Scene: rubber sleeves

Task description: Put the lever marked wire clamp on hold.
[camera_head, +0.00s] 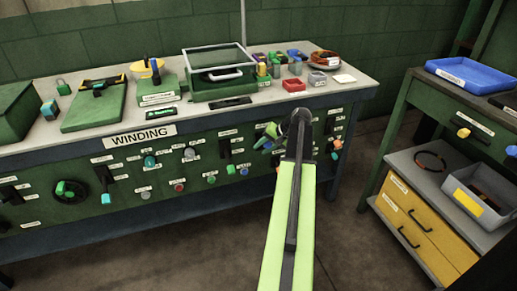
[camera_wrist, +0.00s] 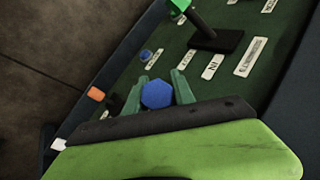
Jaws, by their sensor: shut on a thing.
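My gripper (camera_wrist: 160,77) is shut on a blue six-sided handle end (camera_wrist: 157,94), with a pale green finger on each side of it. In the head view my gripper (camera_head: 270,132) is at the right part of the green panel under the bench top, partly hidden by my own arm. The small labels are too blurred or turned to read, so I cannot tell which one says wire clamp or where hold is. The held handle's base and slot are hidden behind my gripper and arm in the wrist view.
A green-tipped lever (camera_wrist: 203,24) on a black base stands near the held handle, beside white labels. A small blue knob (camera_wrist: 146,55) and an orange knob (camera_wrist: 96,94) are also close. The WINDING sign (camera_head: 142,136) is at left. A side cart (camera_head: 440,165) stands right, with floor between.

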